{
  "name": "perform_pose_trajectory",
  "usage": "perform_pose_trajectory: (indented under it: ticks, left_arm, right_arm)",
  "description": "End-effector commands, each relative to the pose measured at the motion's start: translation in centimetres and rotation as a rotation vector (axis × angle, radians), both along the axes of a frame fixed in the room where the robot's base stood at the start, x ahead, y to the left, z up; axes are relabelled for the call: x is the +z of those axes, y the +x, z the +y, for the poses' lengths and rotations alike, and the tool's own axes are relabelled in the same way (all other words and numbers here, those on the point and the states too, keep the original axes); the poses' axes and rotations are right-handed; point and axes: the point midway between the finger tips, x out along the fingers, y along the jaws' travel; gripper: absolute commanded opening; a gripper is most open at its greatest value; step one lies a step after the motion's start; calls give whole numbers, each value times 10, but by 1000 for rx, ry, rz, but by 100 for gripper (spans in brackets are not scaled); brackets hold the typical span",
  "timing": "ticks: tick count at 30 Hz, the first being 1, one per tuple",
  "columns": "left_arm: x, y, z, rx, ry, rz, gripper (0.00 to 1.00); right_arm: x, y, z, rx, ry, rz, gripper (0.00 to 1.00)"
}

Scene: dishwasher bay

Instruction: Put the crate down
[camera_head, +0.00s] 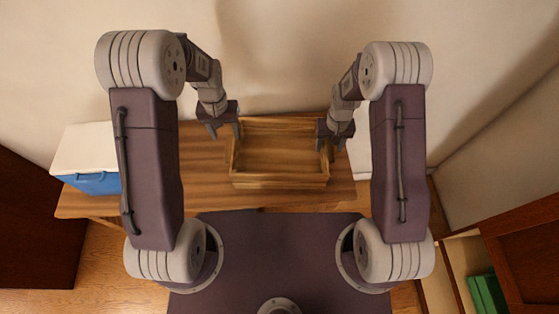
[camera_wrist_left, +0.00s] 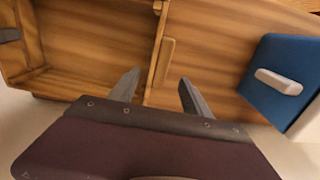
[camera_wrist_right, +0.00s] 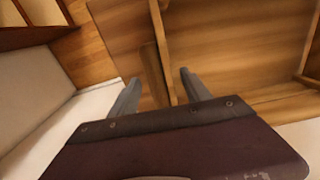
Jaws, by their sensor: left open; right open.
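The wooden crate (camera_head: 278,182) is an open, empty box on the wooden table (camera_head: 190,190), towards its back right. It appears to rest flat on the tabletop. My left gripper (camera_head: 224,131) is open at the crate's left side; in the left wrist view its fingers (camera_wrist_left: 156,92) are spread with the crate's side wall (camera_wrist_left: 156,50) between them in line of sight. My right gripper (camera_head: 332,142) is open at the crate's right side, and in the right wrist view its fingers (camera_wrist_right: 158,88) stand apart around the line of the other side wall (camera_wrist_right: 160,40). I cannot tell whether any finger touches the crate.
A blue cooler with a white lid (camera_head: 85,155) stands at the table's left end; it also shows in the left wrist view (camera_wrist_left: 275,85). A wall is close behind the table. A cabinet with green items (camera_head: 487,293) is at the lower right. The table between cooler and crate is clear.

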Motion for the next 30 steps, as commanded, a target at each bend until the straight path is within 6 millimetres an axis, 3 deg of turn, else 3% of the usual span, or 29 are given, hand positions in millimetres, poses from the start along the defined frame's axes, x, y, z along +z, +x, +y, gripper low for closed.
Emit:
perform_pose_trajectory:
  ticks: [3,6,14,17,24,30]
  left_arm:
    - [25,1,0,0,0,-5,56]
    - [38,1,0,0,0,-3,56]
    - [46,0,0,0,0,1,56]
    - [46,0,0,0,0,1,56]
    - [45,0,0,0,0,1,56]
    - [45,0,0,0,0,1,56]
  right_arm:
    - [0,0,0,0,0,0,56]
    - [0,0,0,0,0,0,56]
    - [3,0,0,0,0,-1,56]
    - [18,1,0,0,0,-4,56]
    - [80,2,0,0,0,-6,56]
    - [113,1,0,0,0,-3,56]
